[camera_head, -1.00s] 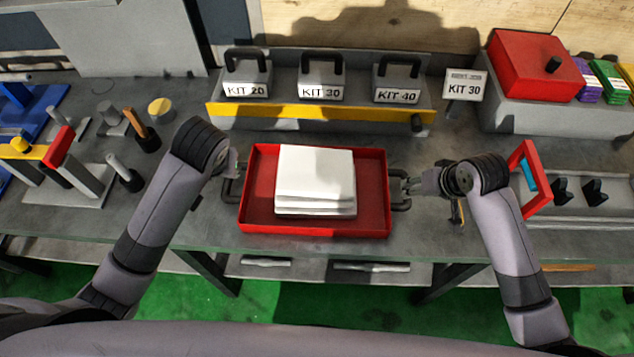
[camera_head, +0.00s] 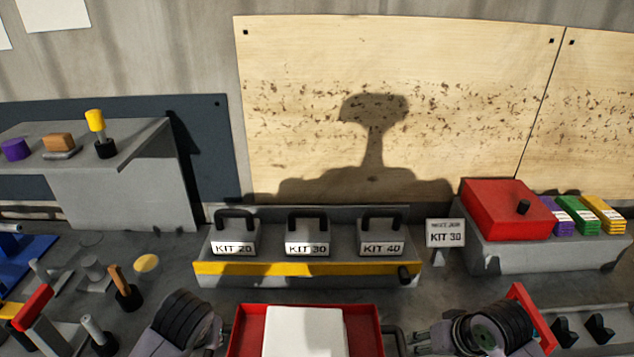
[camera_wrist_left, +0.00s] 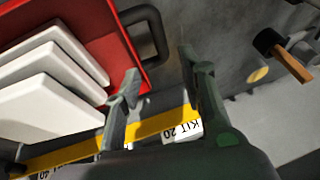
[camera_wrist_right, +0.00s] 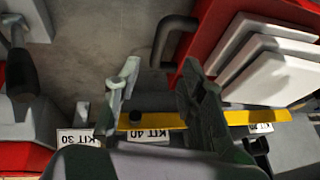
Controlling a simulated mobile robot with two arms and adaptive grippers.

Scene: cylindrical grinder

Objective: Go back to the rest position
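The red tray (camera_head: 362,335) with stacked white blocks (camera_head: 303,333) lies at the bottom of the head view, its lower part out of frame. My right gripper (camera_head: 424,338) is beside the tray's right handle (camera_head: 394,338). In the right wrist view its fingers (camera_wrist_right: 158,85) are open and empty, with the handle (camera_wrist_right: 172,38) beyond them. My left arm shows at the bottom left of the head view; its fingertips are hard to make out there. In the left wrist view the left gripper (camera_wrist_left: 160,80) is open and empty, apart from the left handle (camera_wrist_left: 148,32).
Behind the tray stands a yellow-fronted rack (camera_head: 308,268) with the KIT 20, 30 and 40 weights. A KIT 30 sign (camera_head: 445,233) and a red box (camera_head: 511,208) are at right. Small tools and a black-based post (camera_head: 124,290) stand at left.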

